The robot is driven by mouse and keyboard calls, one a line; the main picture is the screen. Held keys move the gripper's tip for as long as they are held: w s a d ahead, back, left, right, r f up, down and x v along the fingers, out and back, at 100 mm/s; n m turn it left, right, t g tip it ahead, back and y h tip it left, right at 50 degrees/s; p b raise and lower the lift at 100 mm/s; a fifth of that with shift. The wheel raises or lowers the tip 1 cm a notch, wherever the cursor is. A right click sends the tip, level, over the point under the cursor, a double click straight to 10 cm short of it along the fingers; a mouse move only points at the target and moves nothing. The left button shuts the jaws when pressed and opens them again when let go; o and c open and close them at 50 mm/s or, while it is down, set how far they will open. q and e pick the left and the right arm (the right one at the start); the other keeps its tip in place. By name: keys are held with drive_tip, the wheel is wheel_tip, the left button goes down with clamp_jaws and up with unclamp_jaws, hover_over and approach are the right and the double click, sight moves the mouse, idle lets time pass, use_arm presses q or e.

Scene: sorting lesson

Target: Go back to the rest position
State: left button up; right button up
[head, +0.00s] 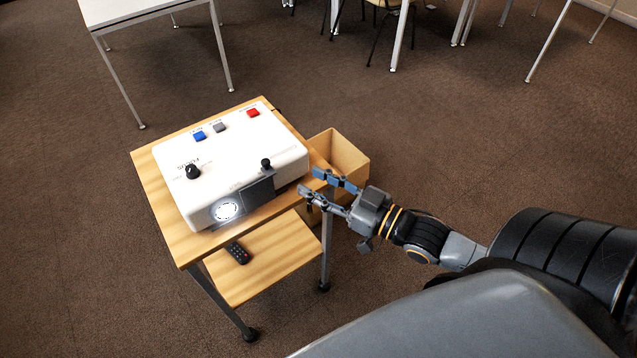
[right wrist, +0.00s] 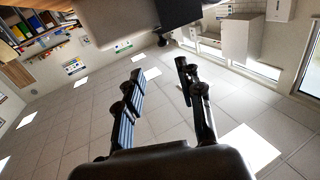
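A white projector (head: 235,165) sits on a small wooden trolley (head: 165,205). On its top are a blue button (head: 199,136), a grey button (head: 219,127), a red button (head: 253,113) and a black knob (head: 192,171). Its front lens (head: 226,211) glows white, and a dark grey cover plate (head: 258,192) stands beside the lens. My right gripper (head: 310,181) is just right of the projector's front corner, near the trolley edge. Its two fingers are apart with nothing between them, also in the right wrist view (right wrist: 160,68). My left gripper is not in view.
A remote control (head: 238,253) lies on the trolley's lower shelf (head: 270,270). An open wooden box (head: 345,158) is behind my right gripper. A white table (head: 135,12) and several table and chair legs stand at the back. Brown carpet (head: 450,130) is clear to the right.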

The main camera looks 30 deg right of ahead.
drive_tip(key=shift+f, duration=0.1)
idle(0.3)
drive_tip(key=s+d+f+m+g+h, duration=0.1)
drive_tip(key=d+f+g+h, duration=0.3)
drive_tip(key=f, duration=0.9)
drive_tip(key=s+d+f+m+h, duration=0.15)
drive_tip(key=d+f, duration=0.35)
drive_tip(key=f, duration=0.8)
drive_tip(key=s+f+g+h, duration=0.1)
drive_tip(key=s+f+g, duration=0.1)
drive_tip(key=s+f, duration=0.45)
drive_tip(key=s+f+g+h, duration=0.1)
drive_tip(key=s+f+g, duration=0.2)
drive_tip(key=f, duration=0.7)
drive_tip(key=s+a+f+g, duration=0.2)
drive_tip(key=s+a+f, duration=0.1)
drive_tip(key=s, duration=0.4)
drive_tip(key=s+a+f+g, duration=0.2)
drive_tip(key=s+a+f, duration=0.1)
drive_tip(key=s+f, duration=0.3)
drive_tip(key=s+a+f+g, duration=0.2)
drive_tip(key=s+f, duration=0.3)
drive_tip(key=s, duration=0.3)
drive_tip(key=shift+a, duration=0.75)
